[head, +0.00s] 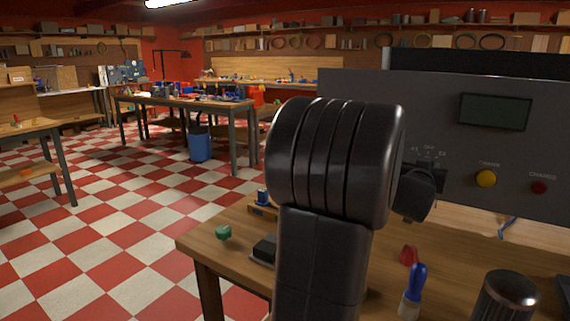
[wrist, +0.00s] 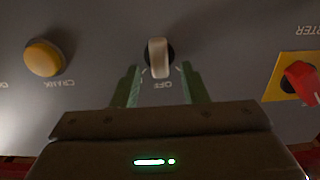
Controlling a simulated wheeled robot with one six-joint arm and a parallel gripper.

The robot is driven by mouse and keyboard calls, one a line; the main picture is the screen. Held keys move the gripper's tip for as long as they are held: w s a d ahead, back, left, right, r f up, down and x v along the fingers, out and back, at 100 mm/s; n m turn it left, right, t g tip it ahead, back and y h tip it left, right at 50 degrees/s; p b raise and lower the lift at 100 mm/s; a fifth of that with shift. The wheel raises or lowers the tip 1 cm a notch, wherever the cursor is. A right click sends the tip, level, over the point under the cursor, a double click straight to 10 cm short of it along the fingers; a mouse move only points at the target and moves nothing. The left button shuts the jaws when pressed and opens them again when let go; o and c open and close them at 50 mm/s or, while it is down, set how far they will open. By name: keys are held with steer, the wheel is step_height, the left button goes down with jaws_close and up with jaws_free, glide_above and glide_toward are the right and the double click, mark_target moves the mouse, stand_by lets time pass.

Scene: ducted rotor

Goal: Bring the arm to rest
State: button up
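My gripper (wrist: 160,84) shows in the wrist view with its two green fingers apart, open and empty. It faces a grey control panel (wrist: 110,25). A pale switch knob (wrist: 158,57) with the upside-down word OFF below it sits just beyond the fingertips, roughly midway between them. I cannot tell how deep the gap to it is.
A yellow knob (wrist: 43,58) and a red switch (wrist: 301,82) on a yellow plate flank the pale knob. The checkered floor at left is open.

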steer(key=s+a+n+p, duration=0.5)
steer(key=s+n+p, duration=0.2)
steer(key=n+p, duration=0.2)
stand_by(1.1)
steer(key=shift+w+f, duration=0.1)
steer(key=shift+f, duration=0.05)
